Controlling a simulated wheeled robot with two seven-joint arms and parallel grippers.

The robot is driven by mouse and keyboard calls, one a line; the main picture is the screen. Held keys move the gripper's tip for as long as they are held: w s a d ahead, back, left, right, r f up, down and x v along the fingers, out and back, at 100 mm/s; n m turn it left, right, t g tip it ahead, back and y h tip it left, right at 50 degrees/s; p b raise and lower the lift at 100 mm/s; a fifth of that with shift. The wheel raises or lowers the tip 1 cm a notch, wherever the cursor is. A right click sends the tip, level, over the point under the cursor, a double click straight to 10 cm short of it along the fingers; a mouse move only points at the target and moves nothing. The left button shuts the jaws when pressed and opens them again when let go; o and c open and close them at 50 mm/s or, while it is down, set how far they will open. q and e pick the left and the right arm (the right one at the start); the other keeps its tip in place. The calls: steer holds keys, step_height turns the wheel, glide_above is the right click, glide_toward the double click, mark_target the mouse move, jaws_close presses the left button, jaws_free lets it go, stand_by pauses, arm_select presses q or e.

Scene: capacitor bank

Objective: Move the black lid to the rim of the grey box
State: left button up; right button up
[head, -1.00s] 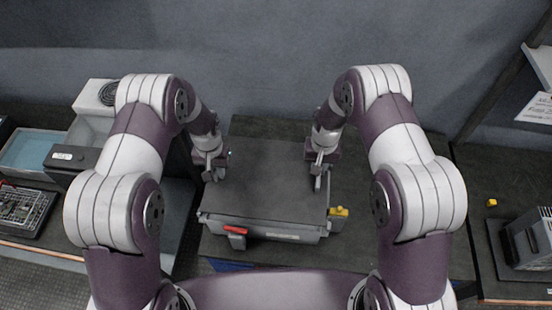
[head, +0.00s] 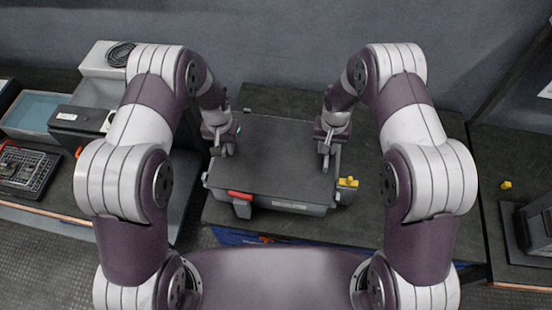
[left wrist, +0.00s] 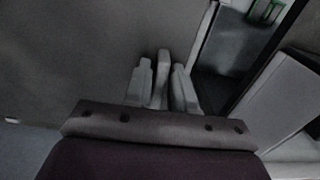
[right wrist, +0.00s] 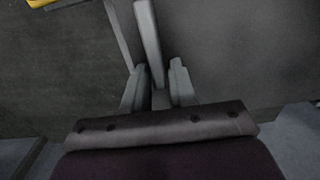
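The black lid (head: 270,160) is a wide flat dark panel lying over the grey box (head: 290,206) in the middle of the head view. Whether a small gap separates lid and rim is hard to tell. My left gripper (head: 221,150) is at the lid's left edge, its fingers shut on a light grey upright bar there, seen in the left wrist view (left wrist: 162,78). My right gripper (head: 327,155) is at the right edge, its fingers close on both sides of a similar bar, seen in the right wrist view (right wrist: 157,80). The lid hides the box's inside.
A red latch (head: 240,194) and a yellow part (head: 348,183) show at the box's front and right. A pale grey bin (head: 35,115) and a black unit (head: 80,121) stand at the left. A small yellow block (head: 506,185) lies at the right.

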arm_select(q)
steer(key=shift+o, duration=0.5)
arm_select(e)
steer(key=shift+o, duration=0.5)
arm_select(q)
steer(key=shift+r, duration=0.1)
arm_select(e)
steer(key=shift+r, duration=0.1)
arm_select(q)
step_height(320, 180, up, 12)
arm_select(e)
step_height(320, 180, up, 12)
